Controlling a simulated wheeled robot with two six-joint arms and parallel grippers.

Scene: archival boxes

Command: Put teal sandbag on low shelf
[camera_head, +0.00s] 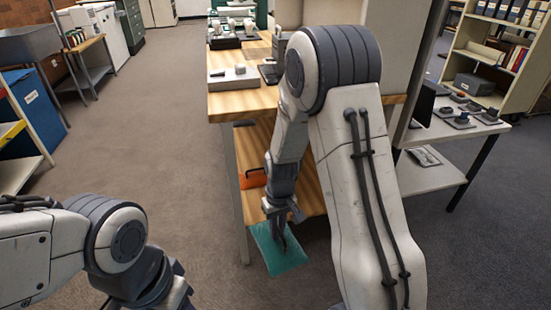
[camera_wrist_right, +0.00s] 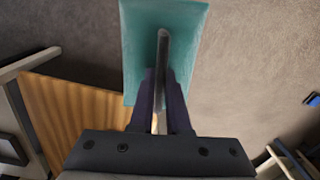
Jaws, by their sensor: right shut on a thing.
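The teal sandbag (camera_head: 270,259) is a flat teal rectangle, held at the front end of the wooden table in the head view. My right gripper (camera_head: 281,240) is shut on it. In the right wrist view the sandbag (camera_wrist_right: 188,38) fills the top middle, with the closed fingers (camera_wrist_right: 161,95) on its dark handle. It appears to be out over the carpet, beside the low wooden shelf (camera_head: 312,196). That shelf also shows at the left of the wrist view (camera_wrist_right: 75,115). My left arm is at the lower left; its fingertips are not in view.
An orange object (camera_head: 254,178) lies on the low shelf near its left edge. The table's upper top (camera_head: 238,102) overhangs the shelf, and a metal leg (camera_head: 238,210) stands at its front left corner. Open carpet (camera_head: 150,150) lies to the left.

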